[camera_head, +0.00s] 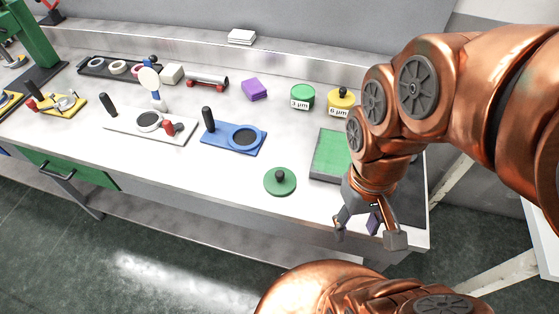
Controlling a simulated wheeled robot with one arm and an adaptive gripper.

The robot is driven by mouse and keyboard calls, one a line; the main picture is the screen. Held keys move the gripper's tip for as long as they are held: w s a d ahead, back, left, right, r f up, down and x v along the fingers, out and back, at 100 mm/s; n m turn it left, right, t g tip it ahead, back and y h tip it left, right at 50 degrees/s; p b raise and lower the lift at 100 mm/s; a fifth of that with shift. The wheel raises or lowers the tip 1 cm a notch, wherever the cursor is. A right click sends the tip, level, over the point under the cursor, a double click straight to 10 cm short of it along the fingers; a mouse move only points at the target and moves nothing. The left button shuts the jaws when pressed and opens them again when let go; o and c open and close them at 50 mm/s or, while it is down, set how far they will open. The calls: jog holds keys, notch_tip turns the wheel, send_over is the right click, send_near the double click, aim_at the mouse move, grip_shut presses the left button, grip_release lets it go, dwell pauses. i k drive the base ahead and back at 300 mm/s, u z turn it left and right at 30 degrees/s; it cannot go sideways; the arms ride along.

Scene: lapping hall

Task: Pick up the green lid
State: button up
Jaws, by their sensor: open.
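The green lid (280,182) lies flat near the front edge of the workbench. It is a round green disc with a black knob standing up at its centre. My gripper (368,233) is to the right of the lid, over the front right part of the bench, with its fingers spread and pointing down. It is apart from the lid.
A green-topped tray (331,154) lies right of the lid, partly behind my arm. A blue plate (234,137) with a black handle lies to the left. Green (303,96) and yellow (341,101) pots and a purple block (254,89) stand behind. Bench around the lid is clear.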

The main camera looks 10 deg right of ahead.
aim_at(278, 183)
jog(key=k, duration=0.5)
jog(key=u, duration=2.25)
jog(key=i, duration=1.7)
jog(key=z, duration=2.45)
